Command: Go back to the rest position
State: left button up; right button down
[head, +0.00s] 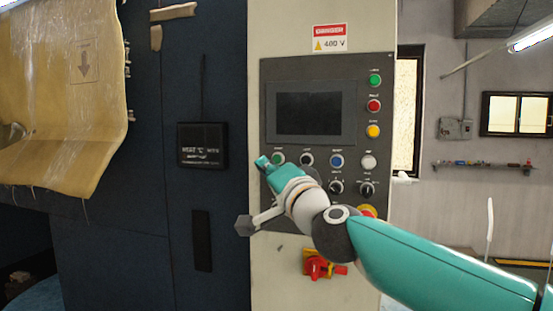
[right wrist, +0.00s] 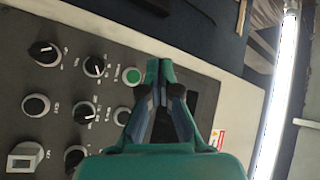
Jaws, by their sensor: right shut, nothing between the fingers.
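In the right wrist view the right gripper (right wrist: 160,64) is shut and empty. Its fingertips are just right of the green button (right wrist: 132,75) there; I cannot tell whether they touch the panel. My teal right arm comes in from the lower right and covers the lower part of the panel. My left gripper is not in either view.
The panel has a dark screen (head: 308,113), several buttons and knobs, and a red rotary switch (head: 318,265) below. A dark cabinet (head: 205,80) stands to the left, with a yellowish sheet (head: 60,130) hanging at far left. The room is open at the right, with a shelf (head: 485,166) on the wall.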

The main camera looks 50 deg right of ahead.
dwell(0.6)
jog(key=w+a+f+n+g+y+p, duration=0.15)
jog(key=w+f, duration=0.25)
jog(key=f, duration=0.5)
jog(key=w+a+f+n+g+y, duration=0.1)
jog(key=w+f+g+y, duration=0.15)
jog(key=f, duration=0.55)
jog(key=s+a+f+n+g+y+p, duration=0.1)
jog(key=a+f+g, duration=0.15)
jog(key=f, duration=0.85)
jog(key=a+f+n+g+y, duration=0.1)
jog(key=a+f+g, duration=0.15)
jog(key=f, duration=0.95)
jog(key=s+a+f+n+g+y, duration=0.1)
jog(key=s+a+f+n+g, duration=0.1)
jog(key=s+a+f, duration=0.5)
jog(key=s+a+f+n+g+y+b, duration=0.1)
jog(key=s+a+f, duration=0.6)
jog(key=f, duration=1)
jog(key=s+a+f+n+g+y+b, duration=0.1)
jog(key=s+a+f+n+g, duration=0.4)
jog(key=s+f, duration=0.5)
notch_tip(320, 180, down, 2)
jog(key=a+g+y, duration=0.1)
jog(key=a+g, duration=0.1)
jog(key=shift+a+f, duration=0.15)
jog(key=shift+a, duration=0.2)
jog(key=shift+n, duration=0.25)
